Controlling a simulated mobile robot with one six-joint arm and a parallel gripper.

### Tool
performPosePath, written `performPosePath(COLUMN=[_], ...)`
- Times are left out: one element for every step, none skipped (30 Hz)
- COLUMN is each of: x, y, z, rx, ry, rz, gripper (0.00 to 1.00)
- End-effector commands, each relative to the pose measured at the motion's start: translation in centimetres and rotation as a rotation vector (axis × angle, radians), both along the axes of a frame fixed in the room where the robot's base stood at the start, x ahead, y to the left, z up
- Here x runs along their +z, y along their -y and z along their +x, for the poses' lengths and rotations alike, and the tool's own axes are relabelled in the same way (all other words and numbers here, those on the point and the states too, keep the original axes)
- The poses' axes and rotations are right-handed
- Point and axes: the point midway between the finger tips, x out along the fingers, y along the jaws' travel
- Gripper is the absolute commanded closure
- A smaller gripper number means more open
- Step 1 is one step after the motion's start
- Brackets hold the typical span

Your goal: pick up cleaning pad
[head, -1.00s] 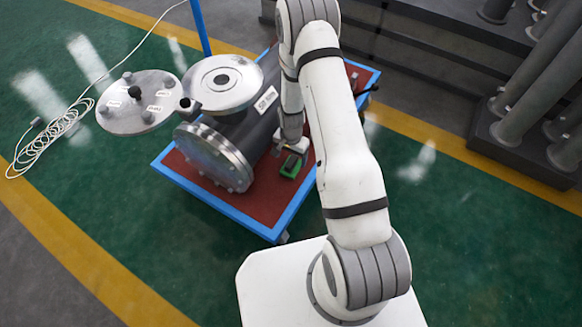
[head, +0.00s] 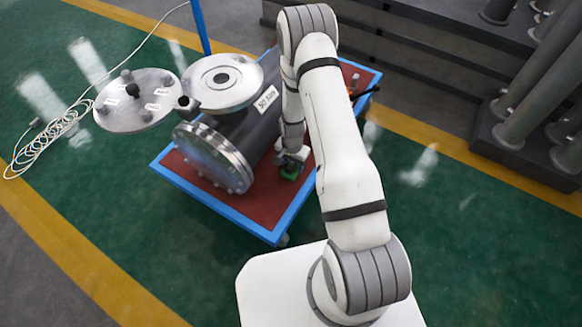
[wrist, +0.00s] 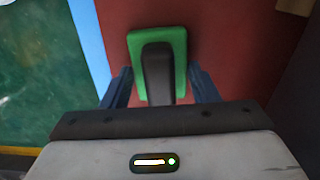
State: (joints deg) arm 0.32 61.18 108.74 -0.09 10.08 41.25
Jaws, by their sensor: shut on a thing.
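The cleaning pad (wrist: 180,45) is a green rectangular block with a dark raised handle along its middle. It lies on the red top of the cart. In the head view the pad (head: 289,174) is mostly covered by my gripper (head: 293,158). In the wrist view my gripper (wrist: 163,80) has its two dark fingers on either side of the pad and is shut on it. I cannot see clearly where the fingers touch.
The blue-edged cart (head: 225,208) carries a large grey flanged shell (head: 248,122) close left of my gripper. A round plate with knobs (head: 130,110) is at the shell's left. A small bottle (head: 354,83) stands toward the cart's far right. Green floor lies around the cart.

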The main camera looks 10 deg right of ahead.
Motion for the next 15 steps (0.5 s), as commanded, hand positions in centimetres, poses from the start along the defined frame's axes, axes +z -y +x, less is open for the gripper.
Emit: performPosePath(x=[0.01,0.01,0.01,0.01,0.02,0.02,0.02,0.02,0.02,0.03,0.05,0.11,0.18,0.27,0.44], y=[0.01,0.01,0.02,0.02,0.02,0.03,0.03,0.03,0.04,0.05,0.05,0.07,0.09,0.12,0.16], z=[0.00,0.00,-0.01,-0.01,0.01,0.01,0.01,0.01,0.02,0.01,0.01,-0.01,-0.02,-0.05,-0.09], rx=[0.000,0.000,0.000,0.000,0.000,-0.001,-0.001,-0.001,-0.001,-0.001,-0.001,-0.001,-0.001,-0.001,-0.001], ry=[0.000,0.000,0.000,0.000,0.000,0.000,0.000,0.000,0.000,0.000,0.000,0.000,0.000,0.000,0.000], rz=[0.000,0.000,0.000,0.000,0.000,0.000,0.000,0.000,0.000,0.000,0.000,0.000,0.000,0.000,0.000], gripper=[0.62,0.64,0.67,0.70,0.71,0.71,0.71,0.71,0.71,0.71,0.71,0.71,0.71,0.71,0.71])
